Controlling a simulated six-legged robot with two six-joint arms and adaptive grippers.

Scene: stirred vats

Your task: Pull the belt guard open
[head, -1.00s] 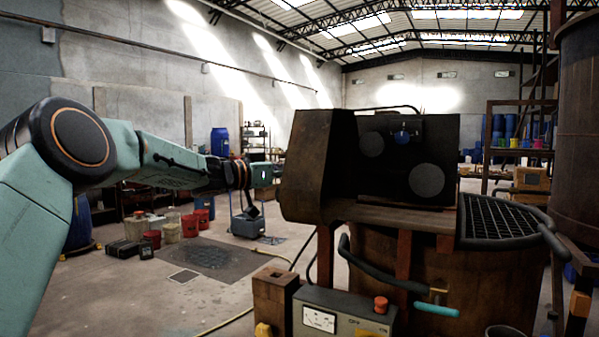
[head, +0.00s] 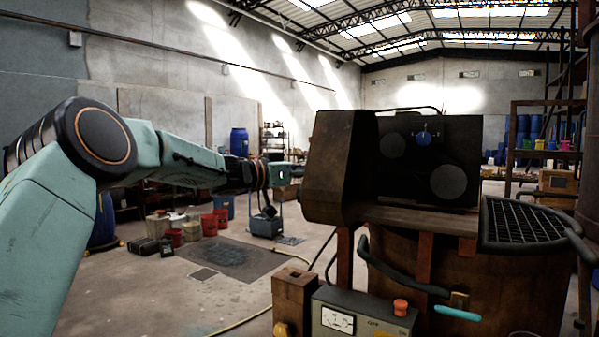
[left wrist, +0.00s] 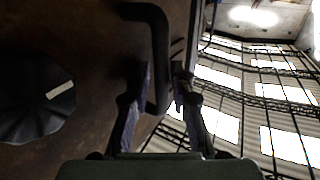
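The belt guard (head: 337,166) is a rusty brown box at the left end of the drive unit on top of the vat (head: 395,260). To its right, two dark round pulleys (head: 449,182) are exposed in front of a black plate. My left gripper (left wrist: 160,76) is at the guard's left side; its fingertips are barely visible in the head view. My right gripper is in neither view.
A control box (head: 362,315) with a red button and a gauge stands in front of the vat. A bent pipe with a turquoise lever (head: 458,314) sticks out at the front. A mesh grate (head: 522,223) is at right. Buckets (head: 210,222) stand on the floor at left.

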